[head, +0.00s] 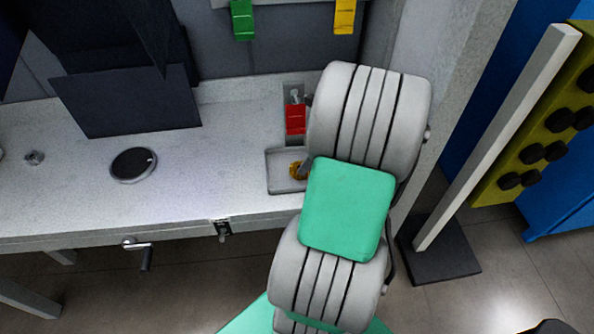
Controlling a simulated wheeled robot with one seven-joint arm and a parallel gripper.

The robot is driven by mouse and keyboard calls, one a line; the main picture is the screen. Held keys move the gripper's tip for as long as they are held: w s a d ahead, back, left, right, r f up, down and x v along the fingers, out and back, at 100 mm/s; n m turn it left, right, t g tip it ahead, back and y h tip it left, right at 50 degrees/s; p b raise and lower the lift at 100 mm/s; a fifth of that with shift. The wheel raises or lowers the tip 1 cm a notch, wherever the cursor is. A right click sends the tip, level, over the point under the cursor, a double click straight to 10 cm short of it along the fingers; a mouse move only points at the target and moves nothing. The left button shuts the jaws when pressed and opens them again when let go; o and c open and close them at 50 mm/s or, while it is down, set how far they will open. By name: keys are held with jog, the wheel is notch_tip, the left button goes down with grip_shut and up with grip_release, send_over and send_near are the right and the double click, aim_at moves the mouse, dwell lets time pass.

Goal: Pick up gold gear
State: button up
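The gold gear (295,169) lies in a small shallow grey tray (274,182) on the light grey bench, near its right end. Only part of the gear shows, and a dark grey piece at its right edge is too small to identify. My arm, with white segments and a green panel, stands in front of the tray's right side and hides it. My gripper is hidden behind the arm, so its distance from the gear and its state do not show.
A round black-topped disc (133,164) and a small metal part (34,158) lie to the left. Dark panels (125,100) rise at the back left. A white post (495,138) stands on the right.

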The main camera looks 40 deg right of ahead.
aim_at(293, 169)
jog(key=x, duration=0.6)
jog(key=shift+w+a+p, duration=0.15)
jog(key=shift+p, duration=0.2)
grip_shut()
dwell(0.3)
jog(key=shift+r, duration=0.1)
